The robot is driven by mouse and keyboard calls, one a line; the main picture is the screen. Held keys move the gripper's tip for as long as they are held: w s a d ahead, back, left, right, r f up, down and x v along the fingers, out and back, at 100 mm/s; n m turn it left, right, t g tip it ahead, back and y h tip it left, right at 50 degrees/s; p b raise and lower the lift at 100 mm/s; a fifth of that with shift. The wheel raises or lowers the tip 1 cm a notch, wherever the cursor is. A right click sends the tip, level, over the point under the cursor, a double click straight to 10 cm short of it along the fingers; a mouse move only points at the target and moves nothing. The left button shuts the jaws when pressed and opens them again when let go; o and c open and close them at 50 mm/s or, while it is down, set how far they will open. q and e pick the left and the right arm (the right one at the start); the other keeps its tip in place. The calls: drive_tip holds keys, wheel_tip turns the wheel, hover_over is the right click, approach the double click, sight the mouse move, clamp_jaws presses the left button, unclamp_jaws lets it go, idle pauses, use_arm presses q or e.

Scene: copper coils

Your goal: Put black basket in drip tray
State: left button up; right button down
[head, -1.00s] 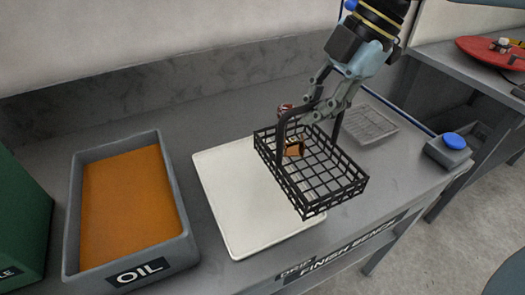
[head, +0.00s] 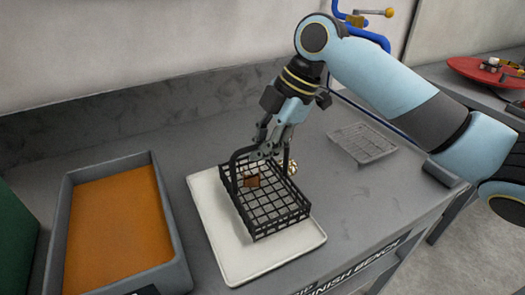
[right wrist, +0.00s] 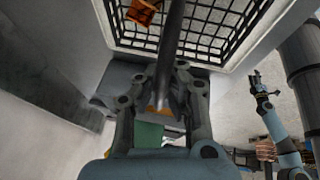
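The black wire basket (head: 275,213) is over the white drip tray (head: 236,268), within its outline in the head view. I cannot tell whether its bottom touches the tray. A brown-orange piece (head: 251,181) lies inside the basket and also shows in the right wrist view (right wrist: 143,11). My right gripper (head: 265,152) is shut on the basket's tall black handle (head: 233,172). In the right wrist view the dark handle bar (right wrist: 173,50) runs between its fingers. My left gripper (right wrist: 265,86) shows small in that view, empty, fingers apart; it is outside the head view.
A grey tray of orange oil (head: 112,235) stands left of the drip tray. A grey wire rack (head: 362,142) lies to the right on the grey bench. A small pale patterned thing (head: 291,167) shows behind the basket. A red round plate (head: 480,68) is on another bench.

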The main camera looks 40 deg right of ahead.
drive_tip(key=shift+f, duration=0.75)
drive_tip(key=c, duration=1.5)
unclamp_jaws()
drive_tip(key=v, duration=1.2)
drive_tip(key=shift+s+d, duration=0.1)
drive_tip(key=shift+d, duration=0.05)
